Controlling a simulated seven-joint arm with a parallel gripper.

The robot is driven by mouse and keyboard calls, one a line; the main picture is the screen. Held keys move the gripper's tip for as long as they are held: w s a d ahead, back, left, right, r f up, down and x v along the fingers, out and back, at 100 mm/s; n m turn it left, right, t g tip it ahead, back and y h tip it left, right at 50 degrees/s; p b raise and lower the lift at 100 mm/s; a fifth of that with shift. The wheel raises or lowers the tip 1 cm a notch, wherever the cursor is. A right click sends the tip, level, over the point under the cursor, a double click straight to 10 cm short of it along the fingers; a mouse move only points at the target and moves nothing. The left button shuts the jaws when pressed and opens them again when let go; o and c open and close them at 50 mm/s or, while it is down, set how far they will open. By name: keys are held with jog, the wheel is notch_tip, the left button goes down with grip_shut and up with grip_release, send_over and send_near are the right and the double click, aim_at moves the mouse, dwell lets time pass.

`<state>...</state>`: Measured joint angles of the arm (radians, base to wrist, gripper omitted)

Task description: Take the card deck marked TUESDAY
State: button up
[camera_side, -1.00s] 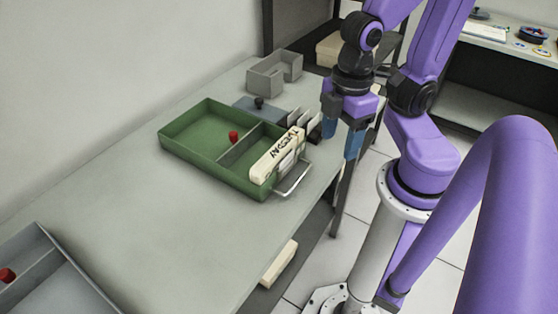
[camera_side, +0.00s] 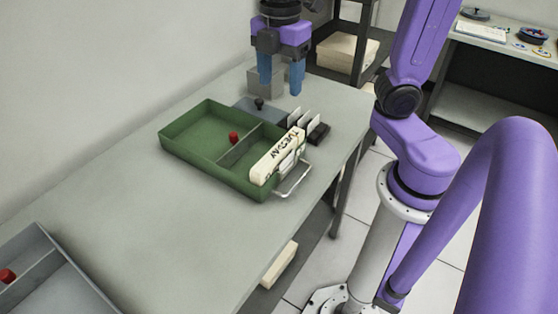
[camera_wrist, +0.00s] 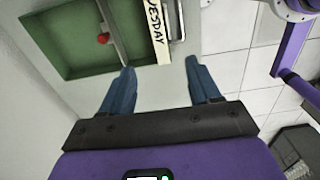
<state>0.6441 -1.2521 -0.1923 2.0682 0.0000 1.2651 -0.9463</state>
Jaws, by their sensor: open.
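The card deck (camera_side: 277,157) is a long cream block marked TUESDAY in black. It lies in the right compartment of the green tray (camera_side: 187,162), on the table. The deck also shows at the top of the wrist view (camera_wrist: 158,30), with its lettering partly cut off by the frame. My gripper (camera_side: 281,92) is open and empty. It hangs with blue fingers pointing down, above the far part of the table, behind the tray. In the wrist view the fingers (camera_wrist: 160,72) are apart, with the deck beyond them.
A red knob (camera_side: 234,137) stands in the tray by its divider. A wire handle (camera_side: 294,183) is on the tray's near right side. A grey plate with a black knob (camera_side: 259,104) and upright cards (camera_side: 303,119) stand behind it. A grey tray (camera_side: 62,268) is at lower left.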

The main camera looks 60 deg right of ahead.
aim_at(279, 149)
jog(key=f, duration=1.7)
jog(key=shift+w+d, duration=0.2)
jog(key=shift+w, duration=0.05)
grip_shut()
